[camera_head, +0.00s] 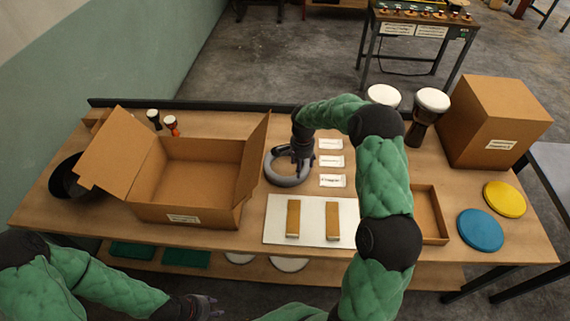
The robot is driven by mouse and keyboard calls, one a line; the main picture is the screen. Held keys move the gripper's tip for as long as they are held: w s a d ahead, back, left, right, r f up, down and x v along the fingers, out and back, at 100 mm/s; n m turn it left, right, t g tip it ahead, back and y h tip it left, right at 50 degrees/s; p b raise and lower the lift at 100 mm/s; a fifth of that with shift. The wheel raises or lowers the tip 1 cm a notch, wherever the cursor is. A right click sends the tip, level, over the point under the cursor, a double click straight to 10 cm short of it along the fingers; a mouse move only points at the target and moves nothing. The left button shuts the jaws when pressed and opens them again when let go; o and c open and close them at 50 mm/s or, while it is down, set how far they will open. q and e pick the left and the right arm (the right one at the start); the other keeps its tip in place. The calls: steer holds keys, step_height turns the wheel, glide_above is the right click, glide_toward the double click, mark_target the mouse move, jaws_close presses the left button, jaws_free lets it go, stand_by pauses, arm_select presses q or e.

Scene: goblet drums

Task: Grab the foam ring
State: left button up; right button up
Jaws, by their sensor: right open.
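The foam ring (272,172) is a dark grey ring lying flat on the wooden workbench (60,212), just right of the open cardboard box. My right gripper (301,164) is open and points down at the ring's right side. Its fingers overlap that part of the ring and hide some of it; I cannot tell whether they touch it. My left gripper (207,306) is low at the front, off the bench's near edge and away from the ring. Its fingers are small and dark, so its opening is unclear.
The open cardboard box (190,212) stands left of the ring. A white board (312,232) with two tan blocks lies in front of it. White labels (331,162) lie to the right. Drums, a closed box (490,125) and blue and yellow discs (480,230) occupy the right side.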

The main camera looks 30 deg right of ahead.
mark_target(290, 181)
step_height(290, 181, down, 3)
steer(key=shift+w+f, duration=0.1)
steer(key=shift+f, duration=0.1)
step_height(290, 181, down, 5)
steer(key=shift+d+b, duration=0.1)
steer(key=shift+b, duration=0.7)
steer(key=c, duration=1.2)
